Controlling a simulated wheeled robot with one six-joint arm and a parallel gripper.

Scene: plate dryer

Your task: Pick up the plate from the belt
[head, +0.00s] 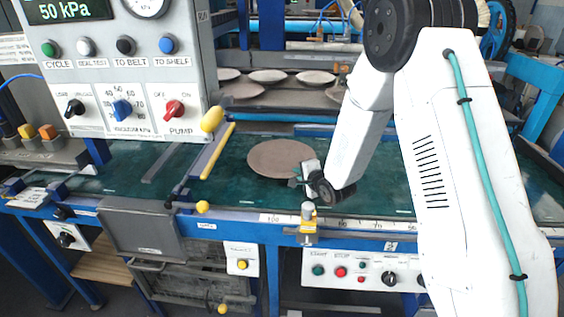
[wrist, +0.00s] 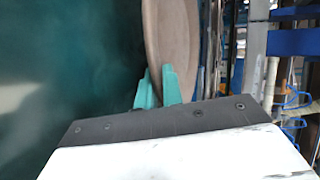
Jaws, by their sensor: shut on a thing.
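The plate (head: 279,158) is a round, flat, pinkish-tan disc over the green belt (head: 226,185) in the head view. My gripper (head: 297,182) is at its right front edge. In the wrist view the plate (wrist: 172,40) shows edge-on, running up from between the two teal fingers of my gripper (wrist: 156,88). The fingers are shut on its rim. Whether the plate touches the belt or hangs a little above it, I cannot tell. My arm hides part of the belt to the right.
A control panel (head: 125,75) with knobs and buttons stands at the left. A yellow-tipped lever (head: 217,150) rises left of the plate. A small brass-coloured fitting (head: 308,222) sits on the front rail. More plates (head: 268,77) lie on a shelf behind.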

